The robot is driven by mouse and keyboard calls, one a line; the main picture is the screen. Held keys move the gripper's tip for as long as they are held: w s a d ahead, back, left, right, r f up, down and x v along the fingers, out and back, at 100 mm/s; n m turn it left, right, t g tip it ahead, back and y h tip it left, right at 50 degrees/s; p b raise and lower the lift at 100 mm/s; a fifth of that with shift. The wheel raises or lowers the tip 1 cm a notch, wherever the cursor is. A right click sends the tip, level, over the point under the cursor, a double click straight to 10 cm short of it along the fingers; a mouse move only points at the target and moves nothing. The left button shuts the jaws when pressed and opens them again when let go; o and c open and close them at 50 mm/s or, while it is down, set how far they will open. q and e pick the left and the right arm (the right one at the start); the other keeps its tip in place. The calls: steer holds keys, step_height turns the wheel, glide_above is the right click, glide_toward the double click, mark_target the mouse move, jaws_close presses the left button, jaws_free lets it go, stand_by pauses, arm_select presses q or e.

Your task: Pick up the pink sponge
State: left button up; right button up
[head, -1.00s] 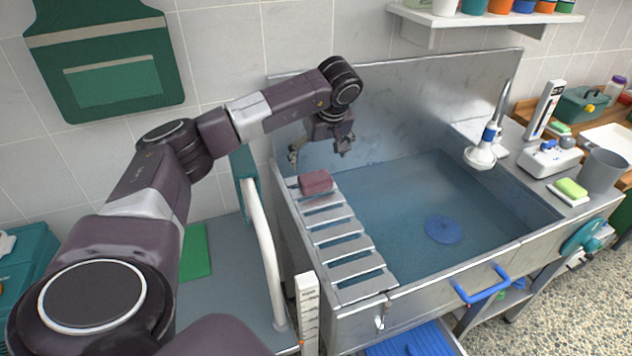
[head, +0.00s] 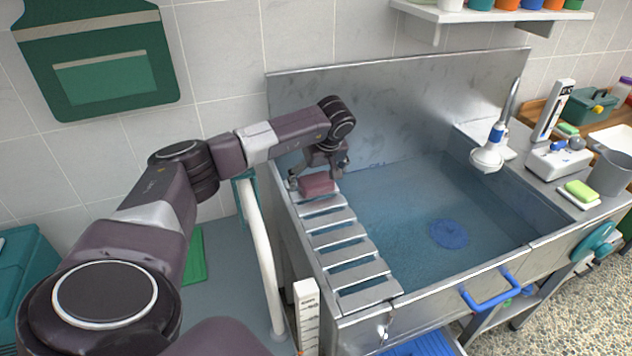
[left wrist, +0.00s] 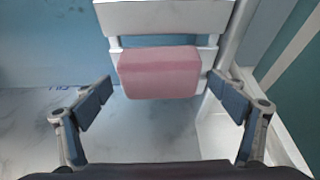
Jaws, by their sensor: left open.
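The pink sponge (head: 317,184) lies on the far end of the slatted metal rack (head: 349,272) along the left side of the tub. My left gripper (head: 318,178) is open and low at the sponge, with a finger on either side of it in the head view. In the left wrist view the sponge (left wrist: 160,72) sits ahead of and between the two spread fingers (left wrist: 164,108). A gap shows between each finger and the sponge. My right gripper is not in view.
The metal tub (head: 420,200) holds water and a round blue disc (head: 449,234). Its tall back panel (head: 400,100) stands behind the gripper. A white post (head: 262,255) stands left of the rack. A green sponge (head: 580,190) lies on the right ledge.

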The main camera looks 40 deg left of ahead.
mark_target(316, 178)
arm_select(q)
steer(key=shift+a+f, duration=0.1)
steer(key=shift+f, duration=0.3)
steer(key=shift+r, duration=0.1)
steer(key=shift+c, duration=0.3)
steer(key=c, duration=1)
steer(key=shift+c, duration=0.2)
step_height(316, 178, up, 20)
steer(key=b, duration=0.2)
